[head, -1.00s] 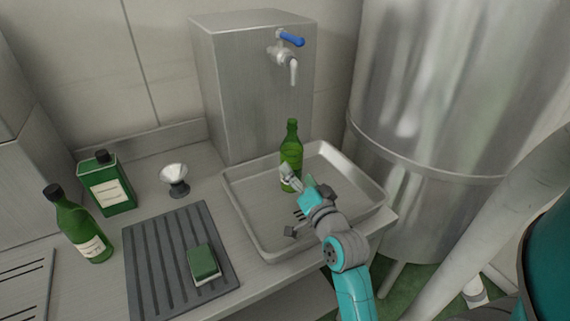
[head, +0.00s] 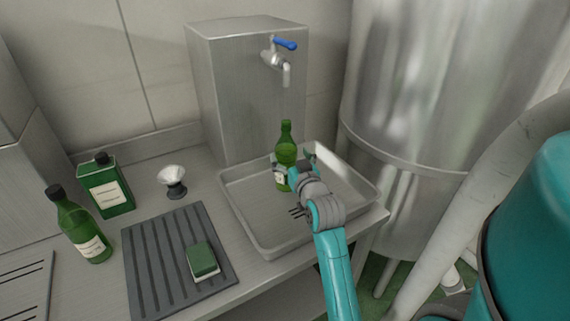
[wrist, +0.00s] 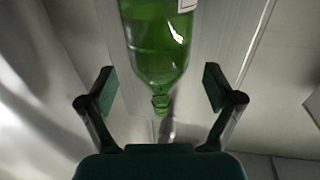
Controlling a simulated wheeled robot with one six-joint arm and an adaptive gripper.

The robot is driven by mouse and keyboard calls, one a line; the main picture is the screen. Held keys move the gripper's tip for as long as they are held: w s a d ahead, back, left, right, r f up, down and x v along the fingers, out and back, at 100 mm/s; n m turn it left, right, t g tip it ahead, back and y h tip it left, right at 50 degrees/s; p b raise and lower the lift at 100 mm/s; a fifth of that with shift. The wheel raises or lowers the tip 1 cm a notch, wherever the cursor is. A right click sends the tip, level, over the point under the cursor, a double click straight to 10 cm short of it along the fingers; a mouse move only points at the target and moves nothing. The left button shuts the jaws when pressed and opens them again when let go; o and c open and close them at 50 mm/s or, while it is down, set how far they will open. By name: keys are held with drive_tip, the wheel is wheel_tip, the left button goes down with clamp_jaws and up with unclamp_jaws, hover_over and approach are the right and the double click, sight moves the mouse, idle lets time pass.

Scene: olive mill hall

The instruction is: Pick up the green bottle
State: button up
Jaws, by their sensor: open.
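A green glass bottle (head: 286,152) stands upright in the metal tray (head: 249,226), below the tap. My gripper (head: 295,164) is open at the bottle's near right side and hides part of its lower body. In the wrist view the bottle (wrist: 155,45) appears neck-down, with a corner of a white label at the top edge. The open fingers (wrist: 159,78) lie to either side of it in the picture, with visible gaps on both sides. The depth between fingers and bottle is hard to tell. Nothing is held.
A steel tank with a blue-handled tap (head: 276,58) stands behind the tray. A large vat (head: 425,90) stands right.

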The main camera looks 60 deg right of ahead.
drive_tip(key=shift+f+x, duration=0.15)
drive_tip(key=shift+x, duration=1.4)
drive_tip(key=shift+f+x, duration=0.2)
drive_tip(key=shift+x, duration=1.35)
drive_tip(key=shift+s, duration=0.1)
clamp_jaws()
drive_tip(key=shift+r, duration=0.25)
